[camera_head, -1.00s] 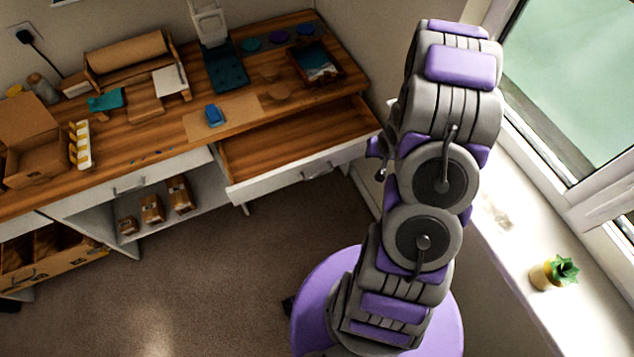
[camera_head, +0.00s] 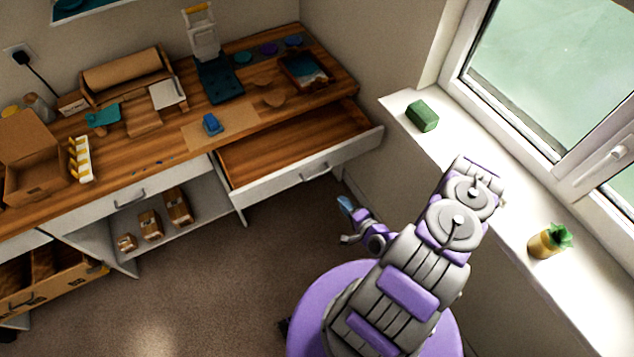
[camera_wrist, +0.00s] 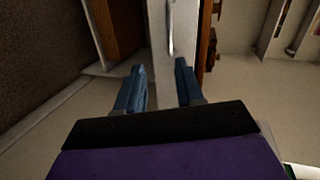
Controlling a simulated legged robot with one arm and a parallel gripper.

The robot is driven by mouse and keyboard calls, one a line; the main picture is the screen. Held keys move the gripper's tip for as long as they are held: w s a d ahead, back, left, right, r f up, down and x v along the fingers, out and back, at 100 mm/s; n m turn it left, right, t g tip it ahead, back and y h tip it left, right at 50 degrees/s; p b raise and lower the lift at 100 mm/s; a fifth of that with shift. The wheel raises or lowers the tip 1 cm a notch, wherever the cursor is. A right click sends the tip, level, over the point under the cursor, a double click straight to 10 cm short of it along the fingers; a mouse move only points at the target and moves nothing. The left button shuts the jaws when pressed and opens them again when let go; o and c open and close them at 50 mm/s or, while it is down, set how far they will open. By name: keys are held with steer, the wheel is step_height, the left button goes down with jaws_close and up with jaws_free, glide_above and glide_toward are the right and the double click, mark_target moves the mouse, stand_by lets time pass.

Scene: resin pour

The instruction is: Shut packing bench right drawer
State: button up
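The packing bench (camera_head: 160,168) has a wooden top and white drawer fronts. Its right drawer (camera_head: 290,142) is pulled well out, with an empty wooden inside and a white front. The drawer's bar handle (camera_head: 317,171) is in the middle of that front. My gripper (camera_head: 346,221) is in front of the drawer, below and right of the handle, apart from it. In the wrist view my gripper (camera_wrist: 159,67) shows two blue fingers spread apart with nothing between them. A pale panel with a bar handle (camera_wrist: 170,30) lies beyond the fingertips.
A left drawer (camera_head: 130,193) is shut. An open shelf with small boxes (camera_head: 178,206) is below it. A blue item (camera_head: 212,123) sits on the benchtop. The window sill (camera_head: 480,180) at the right holds a green block (camera_head: 422,116) and a potted plant (camera_head: 549,241). The carpet before the bench is clear.

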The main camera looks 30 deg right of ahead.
steer(key=w+f+m+b, duration=0.1)
steer(key=w, duration=0.7)
steer(key=w+a+f+t+b, duration=0.1)
steer(key=w+f, duration=0.1)
steer(key=w, duration=0.6)
steer(key=shift+a+m+h+b, duration=0.3)
steer(key=shift+m, duration=0.1)
steer(key=shift+f, duration=0.1)
jaws_close()
steer(key=shift+s, duration=0.1)
stand_by(0.4)
